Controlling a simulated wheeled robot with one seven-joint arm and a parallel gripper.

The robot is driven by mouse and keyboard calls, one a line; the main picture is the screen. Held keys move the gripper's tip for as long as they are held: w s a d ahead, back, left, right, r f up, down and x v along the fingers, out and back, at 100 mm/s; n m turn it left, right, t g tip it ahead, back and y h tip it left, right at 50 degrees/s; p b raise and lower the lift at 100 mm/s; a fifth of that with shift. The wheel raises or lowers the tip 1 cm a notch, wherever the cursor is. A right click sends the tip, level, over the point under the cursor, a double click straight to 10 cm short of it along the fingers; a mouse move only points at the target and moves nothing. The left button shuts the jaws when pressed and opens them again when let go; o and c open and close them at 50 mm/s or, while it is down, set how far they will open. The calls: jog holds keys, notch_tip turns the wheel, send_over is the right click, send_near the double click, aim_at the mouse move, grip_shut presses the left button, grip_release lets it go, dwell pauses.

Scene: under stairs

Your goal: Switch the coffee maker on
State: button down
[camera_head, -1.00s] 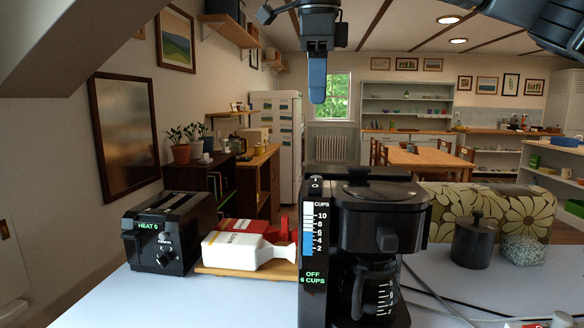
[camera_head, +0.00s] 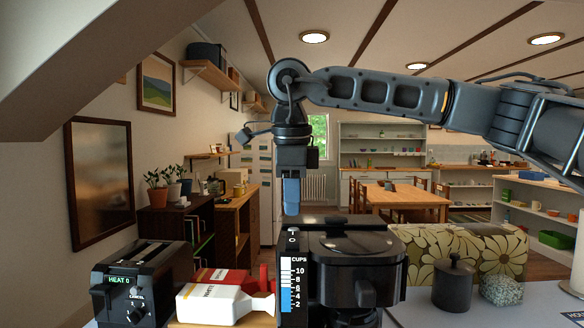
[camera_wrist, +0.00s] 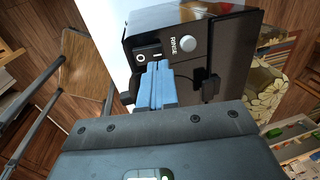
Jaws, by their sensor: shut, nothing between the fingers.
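The black coffee maker (camera_head: 355,243) stands on the light counter, upright, with its lower part cut off by the picture's edge. A "CUPS" gauge (camera_head: 286,287) runs down its front left corner. In the wrist view, the coffee maker's top (camera_wrist: 225,40) carries a black rocker switch (camera_wrist: 149,53) marked O and I, beside a round pale button (camera_wrist: 187,43). My gripper (camera_head: 291,212) points straight down, blue fingers shut and empty, just above the switch corner. In the wrist view, the fingertips (camera_wrist: 159,64) appear right beside the switch; contact is unclear.
A black toaster (camera_head: 140,285) reading "HEAT 0" stands at left. A dark canister (camera_head: 453,285) and a speckled stone-like object (camera_head: 501,290) stand at right.

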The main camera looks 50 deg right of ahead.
aim_at(293, 233)
jog(key=shift+w+d+f+p, duration=0.1)
jog(key=shift+d+f+p, duration=0.1)
jog(key=shift+f, duration=0.7)
jog(key=shift+w+d+f+p, duration=0.1)
jog(key=shift+f+p, duration=0.1)
jog(key=shift+f, duration=0.7)
jog(key=shift+f+b, duration=0.4)
jog(key=shift+b, duration=0.25)
jog(key=shift+w+d+r, duration=0.1)
jog(key=shift+r, duration=0.05)
jog(key=shift+s+a, duration=0.5)
jog(key=shift+a, duration=0.2)
jog(key=shift+r, duration=0.2)
